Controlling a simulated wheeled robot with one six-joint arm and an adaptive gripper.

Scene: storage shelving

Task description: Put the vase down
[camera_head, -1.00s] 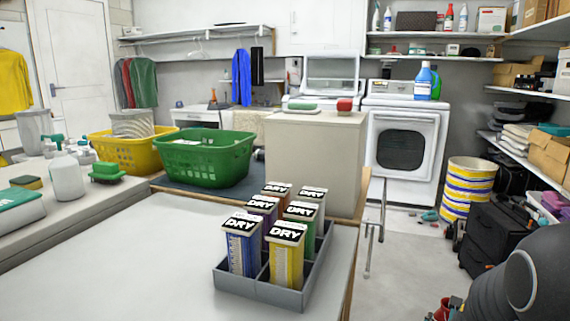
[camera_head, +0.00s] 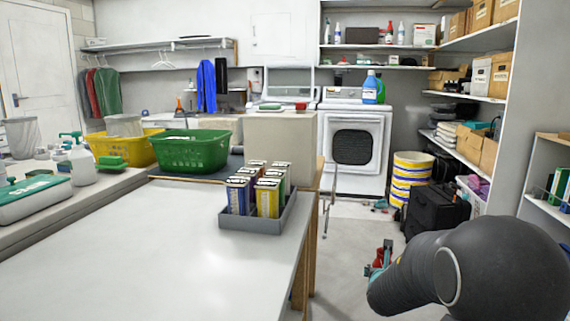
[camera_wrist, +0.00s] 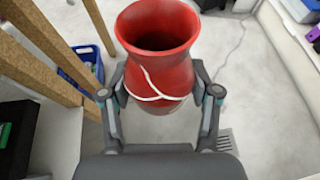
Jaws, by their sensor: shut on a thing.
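A red vase (camera_wrist: 158,55) with a flared, open rim and a thin white line around its body is in the wrist view. My gripper (camera_wrist: 160,95) is shut on it, with one finger on each side of the body. The vase is upright relative to the gripper and its base is hidden. Below it is the pale floor. In the head view, only a small piece of red and the gripper (camera_head: 378,262) show past my dark arm at the lower right.
A green basket (camera_head: 190,152) stands behind. The wrist view shows wooden legs (camera_wrist: 60,50) and a blue crate (camera_wrist: 88,62) close on the left.

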